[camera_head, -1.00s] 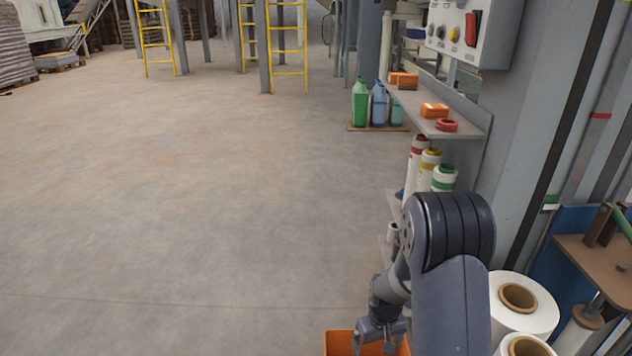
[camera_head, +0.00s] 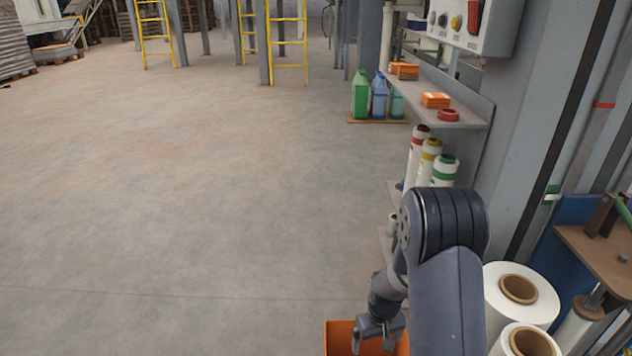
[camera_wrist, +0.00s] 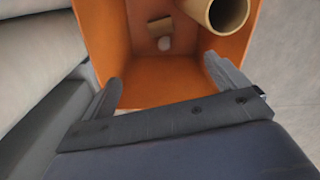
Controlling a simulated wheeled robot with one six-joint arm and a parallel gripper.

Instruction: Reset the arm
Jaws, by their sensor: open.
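My gripper (camera_head: 372,346) points down at the bottom of the head view, over an orange bin (camera_head: 340,335). In the wrist view my gripper (camera_wrist: 160,82) has its two fingers wide apart with nothing between them. The orange bin (camera_wrist: 105,42) lies beyond the fingertips. Inside it are a cardboard tube (camera_wrist: 219,14), a small brown piece (camera_wrist: 160,26) and a small whitish piece (camera_wrist: 164,44). My arm hides part of the bin in the head view.
White film rolls (camera_head: 522,295) stand close to the right of my arm. A shelf (camera_head: 445,105) holds orange boxes (camera_head: 436,100) and a red tape roll (camera_head: 449,115). Thread cones (camera_head: 428,160) stand below. Bottles (camera_head: 361,96) stand behind. The floor (camera_head: 180,190) to the left is clear.

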